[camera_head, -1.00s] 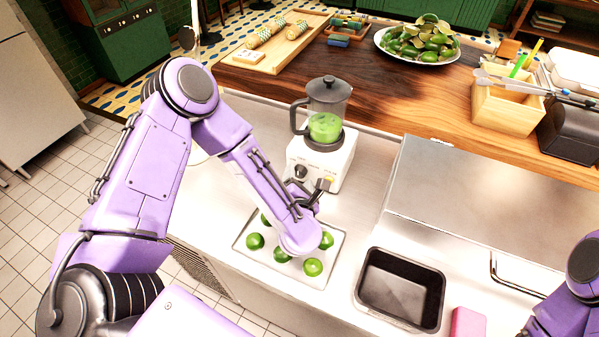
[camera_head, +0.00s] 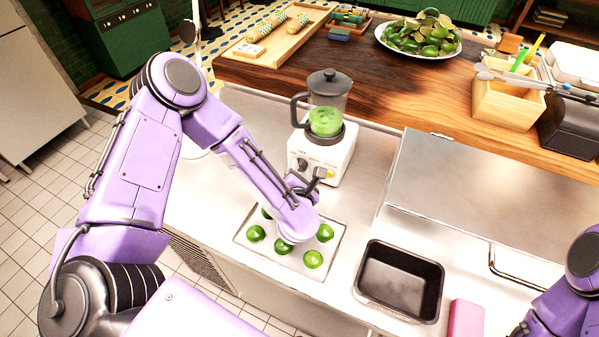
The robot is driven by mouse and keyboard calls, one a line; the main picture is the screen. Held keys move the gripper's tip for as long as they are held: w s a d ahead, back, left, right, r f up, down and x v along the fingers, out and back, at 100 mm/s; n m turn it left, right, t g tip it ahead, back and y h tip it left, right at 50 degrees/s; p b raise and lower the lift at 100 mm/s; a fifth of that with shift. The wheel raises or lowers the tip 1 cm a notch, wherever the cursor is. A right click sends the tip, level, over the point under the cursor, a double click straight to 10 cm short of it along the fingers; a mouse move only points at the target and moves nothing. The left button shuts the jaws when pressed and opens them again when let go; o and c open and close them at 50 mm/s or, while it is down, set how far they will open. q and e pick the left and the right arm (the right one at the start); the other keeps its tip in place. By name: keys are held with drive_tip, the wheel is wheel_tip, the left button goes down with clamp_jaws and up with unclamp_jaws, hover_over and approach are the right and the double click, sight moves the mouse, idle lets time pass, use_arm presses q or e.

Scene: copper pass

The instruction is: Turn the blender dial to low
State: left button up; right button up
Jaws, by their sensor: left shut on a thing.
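The blender (camera_head: 325,110) stands on the steel counter, with green liquid in its clear jug and a white base (camera_head: 338,160). My left gripper (camera_head: 319,174) is at the right part of the base's front face, shut on the blender dial, which the fingers mostly hide. I cannot read the dial's setting. A dark round knob (camera_head: 303,163) shows to the left of the fingers. My right arm shows only at the right edge; its gripper is out of view.
A tray (camera_head: 326,262) with several limes lies under my left forearm. A black bin (camera_head: 399,282) and a pink block (camera_head: 466,318) are to the right. A wooden counter (camera_head: 420,95) behind holds a lime plate (camera_head: 381,38) and a utensil box (camera_head: 500,108).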

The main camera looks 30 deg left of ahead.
use_arm(q)
drive_tip(key=n+h+b, duration=0.3)
drive_tip(key=shift+w+a+r+n+g, duration=0.1)
drive_tip(key=shift+a+r+n+g, duration=0.05)
drive_tip(key=shift+a+n+g, duration=0.2)
drive_tip(key=shift+a+r+n+h+b, duration=0.1)
drive_tip(key=shift+n+h+b, duration=0.65)
drive_tip(key=shift+h+b, duration=0.1)
drive_tip(key=shift+a+r+n+h+b, duration=0.1)
drive_tip(key=shift+n+h+b, duration=0.6)
drive_tip(key=shift+h+b, duration=0.1)
drive_tip(key=o, duration=1)
drive_tip(key=shift+f, duration=0.1)
drive_tip(key=shift+o, duration=0.2)
